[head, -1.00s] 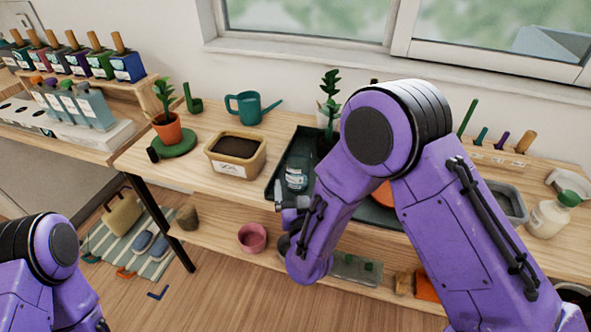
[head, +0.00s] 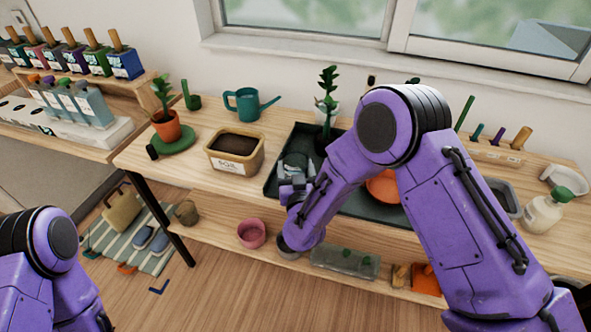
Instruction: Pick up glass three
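A small clear glass (head: 293,164) stands near the left end of the dark tray (head: 272,184), its lower part hidden by my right gripper. I cannot read any marking that says it is glass three. My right gripper (head: 297,182) is at the tray's front left edge, right in front of the glass and overlapping it in the view. The fingers are small and partly merged with the glass, so I cannot tell whether they are open, shut or touching it. My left gripper is out of view; only part of the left arm shows at the lower left.
A soil tub (head: 236,152) stands just left of the tray. A potted plant (head: 327,110) and an orange dish (head: 384,187) are on the tray. A teal watering can (head: 243,104) is behind. Pink (head: 252,234) and grey pots (head: 288,247) sit on the lower shelf.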

